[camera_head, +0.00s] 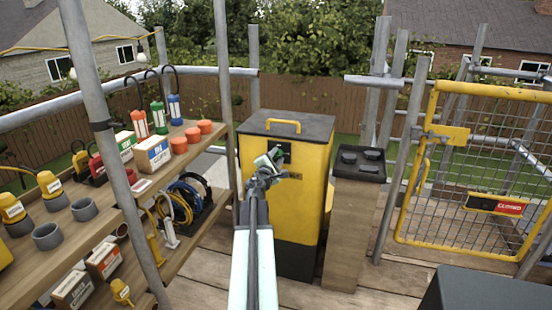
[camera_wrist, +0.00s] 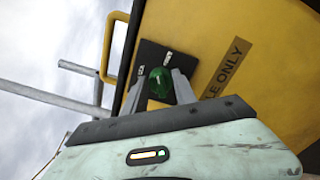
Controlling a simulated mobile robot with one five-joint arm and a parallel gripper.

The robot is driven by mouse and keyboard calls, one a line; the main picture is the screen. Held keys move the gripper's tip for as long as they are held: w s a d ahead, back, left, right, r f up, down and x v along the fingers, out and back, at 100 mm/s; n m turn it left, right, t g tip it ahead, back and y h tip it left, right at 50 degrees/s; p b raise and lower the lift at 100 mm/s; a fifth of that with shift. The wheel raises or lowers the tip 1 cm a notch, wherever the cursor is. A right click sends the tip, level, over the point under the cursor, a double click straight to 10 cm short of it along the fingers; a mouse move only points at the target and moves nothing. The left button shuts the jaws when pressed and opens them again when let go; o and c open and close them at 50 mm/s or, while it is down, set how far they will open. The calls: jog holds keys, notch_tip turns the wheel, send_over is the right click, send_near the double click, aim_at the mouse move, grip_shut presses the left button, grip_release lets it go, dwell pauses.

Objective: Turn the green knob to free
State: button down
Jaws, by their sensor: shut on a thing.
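The green knob (camera_wrist: 160,82) sits on a black plate (camera_wrist: 151,58) on the yellow cabinet (camera_wrist: 205,45). Small white labels lie beside the knob on the plate; their words are too small to read. My gripper (camera_wrist: 158,86) has a finger on each side of the knob and is shut on it. In the head view my gripper (camera_head: 268,170) reaches the upper front of the yellow cabinet (camera_head: 300,207) and hides most of the plate there. I cannot tell which label the knob points at.
A wooden shelf (camera_head: 60,213) with tools, boxes and cups stands on the left. A wooden post (camera_head: 353,230) with a dark top stands right of the cabinet. A yellow mesh gate (camera_head: 480,165) with a red-and-black sign is at the right. A dark box (camera_head: 485,292) fills the lower right.

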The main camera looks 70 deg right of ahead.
jog(key=m, duration=0.6)
jog(key=shift+d+m, duration=0.1)
jog(key=shift+m, duration=0.2)
dwell(0.4)
jog(key=c, duration=1)
grip_release()
jog(key=shift+f, duration=0.1)
jog(key=a, duration=0.8)
jog(key=shift+s, duration=0.25)
